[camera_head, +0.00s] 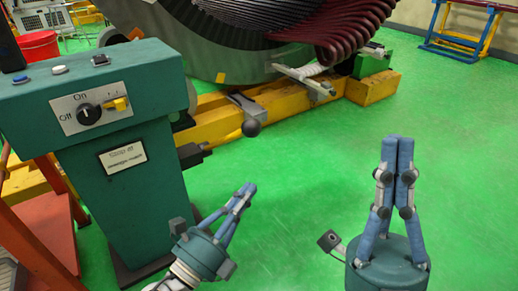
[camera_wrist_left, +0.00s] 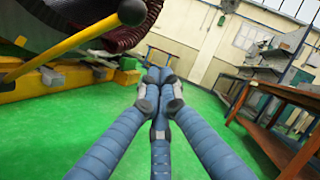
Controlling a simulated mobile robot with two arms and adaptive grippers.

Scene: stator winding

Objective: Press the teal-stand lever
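The teal stand (camera_head: 125,190) is upright at the left of the head view, with an On/Off panel on its sloped top. A dark bracket (camera_head: 192,153) sticks out of its right side. The lever's dark ball knob (camera_head: 251,128) shows right of the bracket; its yellow rod is hard to tell from the yellow beam behind. The left wrist view shows the rod (camera_wrist_left: 72,41) and ball (camera_wrist_left: 132,12) at upper left, apart from my fingers. My left gripper (camera_head: 248,189) is shut and empty, below the ball in the head view. My right gripper (camera_head: 397,139) is shut and empty, upright at the right.
A large stator (camera_head: 270,30) with dark red windings rests on yellow beams (camera_head: 285,103) behind. A red platform (camera_head: 42,225) is beside the stand at left. The green floor (camera_head: 460,170) is clear at right. The left wrist view shows a brown table (camera_wrist_left: 290,95) at right.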

